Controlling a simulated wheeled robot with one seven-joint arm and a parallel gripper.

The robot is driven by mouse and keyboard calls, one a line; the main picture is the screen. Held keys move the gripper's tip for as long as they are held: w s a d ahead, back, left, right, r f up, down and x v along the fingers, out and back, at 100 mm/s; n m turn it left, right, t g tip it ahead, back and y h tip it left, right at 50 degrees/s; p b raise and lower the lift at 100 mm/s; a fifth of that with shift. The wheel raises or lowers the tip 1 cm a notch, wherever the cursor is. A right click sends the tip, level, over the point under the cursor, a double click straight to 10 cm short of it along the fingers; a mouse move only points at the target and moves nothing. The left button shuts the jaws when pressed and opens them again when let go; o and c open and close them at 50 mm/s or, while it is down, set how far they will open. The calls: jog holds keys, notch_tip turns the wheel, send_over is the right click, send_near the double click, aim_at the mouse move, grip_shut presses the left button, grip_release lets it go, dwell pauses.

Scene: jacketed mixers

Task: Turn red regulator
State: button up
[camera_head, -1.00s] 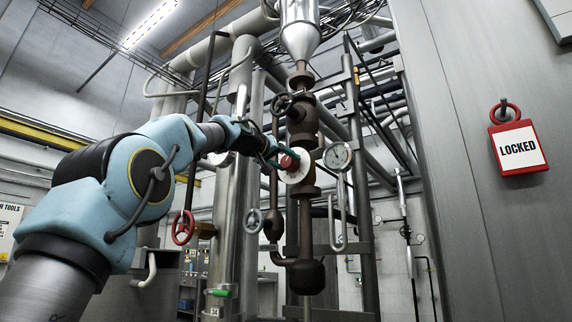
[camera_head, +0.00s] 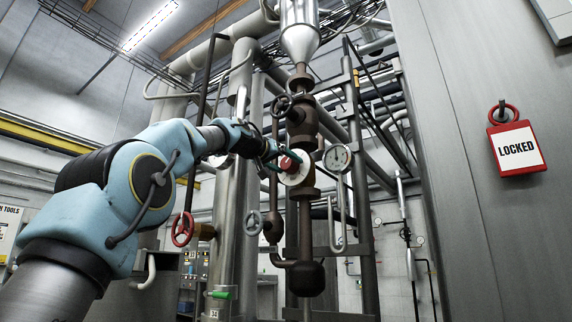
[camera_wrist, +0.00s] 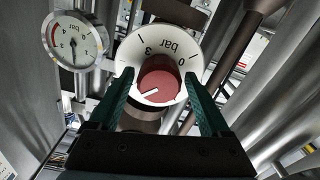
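The red regulator knob (camera_head: 288,162) sits on a white round dial on the dark brown vertical pipe. In the wrist view the red knob (camera_wrist: 158,78) has a white pointer mark near its lower left edge. The white dial (camera_wrist: 152,45) behind it reads "bar" with 0 and 3, upside down. My gripper (camera_wrist: 160,75) has its two green fingers on either side of the knob, with a narrow strip of dial showing between each finger and the knob. In the head view my gripper (camera_head: 277,155) is at the knob, which its fingers partly cover.
A pressure gauge (camera_head: 337,158) is close to the right of the knob and also shows in the wrist view (camera_wrist: 75,43). A dark handwheel (camera_head: 281,106) is above, a red handwheel (camera_head: 183,229) lower left. A red LOCKED tag (camera_head: 516,148) hangs on the grey wall at right.

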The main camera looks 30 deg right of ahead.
jog(key=shift+o, duration=0.7)
jog(key=shift+r, duration=0.1)
jog(key=b+v, duration=0.5)
jog(key=v, duration=0.6)
